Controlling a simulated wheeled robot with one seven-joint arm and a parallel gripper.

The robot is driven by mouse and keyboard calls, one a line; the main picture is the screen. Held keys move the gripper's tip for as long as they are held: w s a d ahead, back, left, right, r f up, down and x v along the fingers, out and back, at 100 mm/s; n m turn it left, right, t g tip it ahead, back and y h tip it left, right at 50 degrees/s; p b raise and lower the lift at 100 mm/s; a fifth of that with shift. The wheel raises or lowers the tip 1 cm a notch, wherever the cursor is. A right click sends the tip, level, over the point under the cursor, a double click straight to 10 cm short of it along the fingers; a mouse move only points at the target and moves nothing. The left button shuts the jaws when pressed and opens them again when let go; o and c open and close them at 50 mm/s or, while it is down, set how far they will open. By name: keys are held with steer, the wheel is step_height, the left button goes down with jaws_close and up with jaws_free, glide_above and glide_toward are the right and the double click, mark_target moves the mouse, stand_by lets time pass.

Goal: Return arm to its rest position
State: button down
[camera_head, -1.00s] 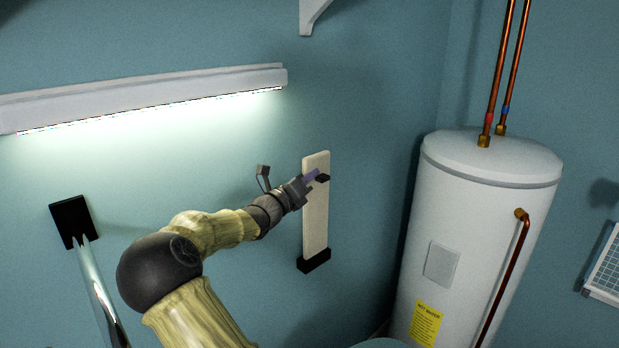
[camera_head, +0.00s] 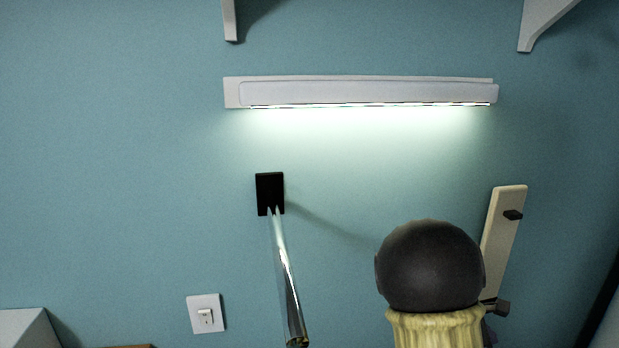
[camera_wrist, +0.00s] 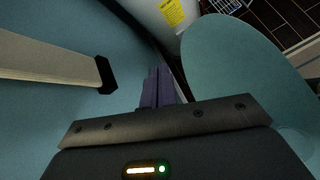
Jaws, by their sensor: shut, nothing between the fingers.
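My arm (camera_head: 430,265) rises at the lower right of the head view, its dark round joint uppermost above a pale yellow link. My gripper is mostly hidden behind this joint in the head view. In the wrist view my gripper (camera_wrist: 160,88) shows its two purple fingers side by side, closed with nothing between them. The cream wall board (camera_head: 503,235) with a black peg (camera_head: 513,215) stands right of my arm, partly covered by it. In the wrist view the board (camera_wrist: 50,60) is left of the fingers, apart from them, with its black end piece (camera_wrist: 106,75).
A lit lamp (camera_head: 365,92) is on the wall above. A black bracket (camera_head: 270,193) with a shiny tube (camera_head: 287,285) is left of my arm. A light switch (camera_head: 206,314) is lower left. A round teal surface (camera_wrist: 245,80) lies close right of the fingers.

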steer(key=s+a+f+m+y+b, duration=0.3)
steer(key=s+a+f+m+y, duration=0.1)
steer(key=a, duration=0.7)
steer(key=s+a+f+m+t+y+b, duration=0.1)
steer(key=s+a+f+m+y+b, duration=0.2)
steer(key=s+a+m, duration=0.6)
steer(key=a+f+m+y, duration=0.2)
steer(key=a, duration=0.1)
steer(key=shift+a+f+y, duration=0.25)
steer(key=shift+f+y, duration=0.05)
steer(key=shift+f, duration=0.1)
steer(key=shift+s, duration=0.1)
